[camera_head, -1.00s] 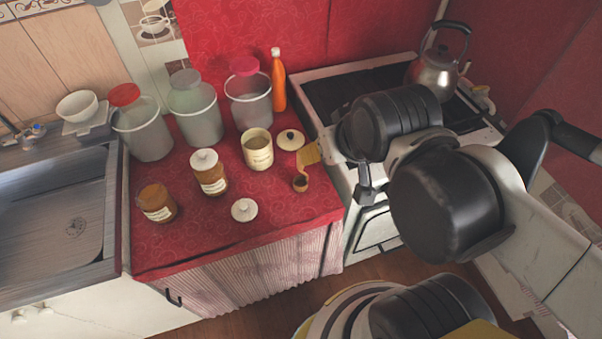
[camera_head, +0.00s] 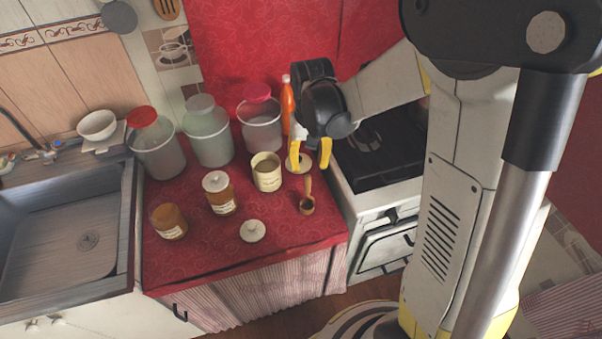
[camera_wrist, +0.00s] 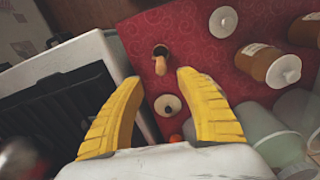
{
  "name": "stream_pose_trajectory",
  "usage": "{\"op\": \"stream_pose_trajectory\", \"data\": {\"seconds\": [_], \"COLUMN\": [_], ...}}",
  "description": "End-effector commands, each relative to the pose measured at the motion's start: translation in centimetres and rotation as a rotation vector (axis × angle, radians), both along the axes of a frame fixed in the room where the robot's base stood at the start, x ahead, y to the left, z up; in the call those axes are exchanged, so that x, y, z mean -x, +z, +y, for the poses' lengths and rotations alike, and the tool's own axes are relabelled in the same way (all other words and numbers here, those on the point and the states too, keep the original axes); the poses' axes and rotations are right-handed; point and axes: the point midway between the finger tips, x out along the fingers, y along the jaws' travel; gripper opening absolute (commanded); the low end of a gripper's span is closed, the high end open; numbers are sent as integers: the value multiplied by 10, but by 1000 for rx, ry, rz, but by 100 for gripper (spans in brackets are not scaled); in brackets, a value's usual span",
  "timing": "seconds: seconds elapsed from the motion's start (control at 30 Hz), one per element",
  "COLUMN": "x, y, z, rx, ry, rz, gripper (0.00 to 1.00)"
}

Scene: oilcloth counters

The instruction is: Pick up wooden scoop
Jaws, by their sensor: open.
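The wooden scoop (camera_head: 307,199) lies on the red oilcloth counter (camera_head: 285,225) near its right edge, its bowl toward the front and its handle toward the back. My gripper (camera_head: 312,154) is open and empty above the counter, behind the scoop and over a round cream lid (camera_head: 300,163). In the wrist view the scoop (camera_wrist: 160,62) shows beyond and between the open yellow fingertips (camera_wrist: 157,80), apart from them.
A cream canister (camera_head: 267,172) stands left of the scoop. Amber jars (camera_head: 169,222), a white lid (camera_head: 253,231) and several tall containers (camera_head: 208,135) stand further left and behind. An orange bottle (camera_head: 288,100) is behind my gripper. The stove (camera_head: 375,150) is to the right.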

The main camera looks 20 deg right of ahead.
Motion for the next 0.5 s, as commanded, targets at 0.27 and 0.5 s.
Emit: {"op": "stream_pose_trajectory", "data": {"seconds": [0.27, 0.5], "x": [-1, 0], "y": [-46, -62], "z": [0, 1], "rx": [0, 0], "ry": [-1, -1], "rz": [4, 3], "gripper": [43, 43]}}
